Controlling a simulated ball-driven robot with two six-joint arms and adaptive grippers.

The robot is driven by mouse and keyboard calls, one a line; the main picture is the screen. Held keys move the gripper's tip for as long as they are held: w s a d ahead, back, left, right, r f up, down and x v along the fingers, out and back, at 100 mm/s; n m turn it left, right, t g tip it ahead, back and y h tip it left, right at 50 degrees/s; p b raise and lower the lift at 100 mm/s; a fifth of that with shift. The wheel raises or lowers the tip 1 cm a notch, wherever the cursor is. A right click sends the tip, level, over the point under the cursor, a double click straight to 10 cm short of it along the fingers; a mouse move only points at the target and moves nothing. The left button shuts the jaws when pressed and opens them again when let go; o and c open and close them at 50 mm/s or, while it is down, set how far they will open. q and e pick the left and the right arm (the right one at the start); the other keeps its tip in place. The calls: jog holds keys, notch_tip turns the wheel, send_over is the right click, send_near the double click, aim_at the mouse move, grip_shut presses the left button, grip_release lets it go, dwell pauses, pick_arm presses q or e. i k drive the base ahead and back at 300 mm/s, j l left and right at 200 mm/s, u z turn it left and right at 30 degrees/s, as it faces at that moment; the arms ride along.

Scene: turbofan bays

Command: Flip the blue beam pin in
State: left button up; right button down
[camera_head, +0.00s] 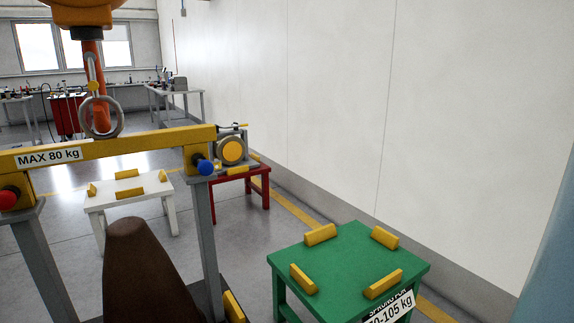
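The blue beam pin (206,167) has a round blue knob and sits at the right end of the yellow lifting beam (125,146), by the top of a grey upright (204,225). I cannot tell how far in the pin is. A red pin (8,199) sits at the beam's left end, above another grey upright (43,262). The beam is marked MAX 80 kg and hangs by a metal ring (101,117) near an orange hoist hook. Neither of my grippers is in view.
A brown cone-shaped body (140,270) stands below the beam between the uprights. A green table (345,262) with yellow blocks stands at right. A white table (128,197) and a red table (238,187) carrying a round machine part (232,151) stand behind. A wall bounds the right.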

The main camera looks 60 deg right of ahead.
aim_at(206, 167)
jog(key=z, duration=1.25)
